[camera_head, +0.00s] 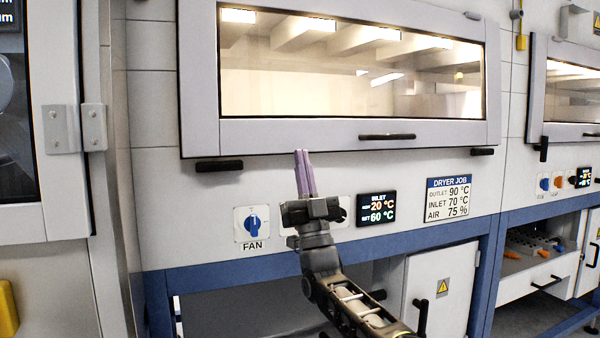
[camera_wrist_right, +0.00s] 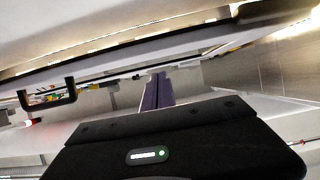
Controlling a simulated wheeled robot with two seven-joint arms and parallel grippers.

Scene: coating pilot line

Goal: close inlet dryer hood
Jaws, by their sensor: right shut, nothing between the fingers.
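The inlet dryer hood (camera_head: 290,134) is a pale grey framed panel with a long lit window, on the machine's front in the head view. A black bar handle (camera_head: 387,137) sits on its lower rail. My right gripper (camera_head: 304,152) points up just below the hood's lower edge, left of the handle. Its purple fingers are together with nothing between them. In the right wrist view, the fingers (camera_wrist_right: 156,88) reach under the hood's edge, and a black handle (camera_wrist_right: 47,95) shows at left. I cannot tell whether the fingertips touch the hood. My left gripper is not in view.
Below the hood are a blue FAN knob (camera_head: 252,224), a black INLET display (camera_head: 376,208) and a DRYER JOB sign (camera_head: 449,200). Black stops (camera_head: 219,165) sit under the hood's corners. A second hood (camera_head: 566,95) is at right. A blue frame beam (camera_head: 420,233) runs below the panel.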

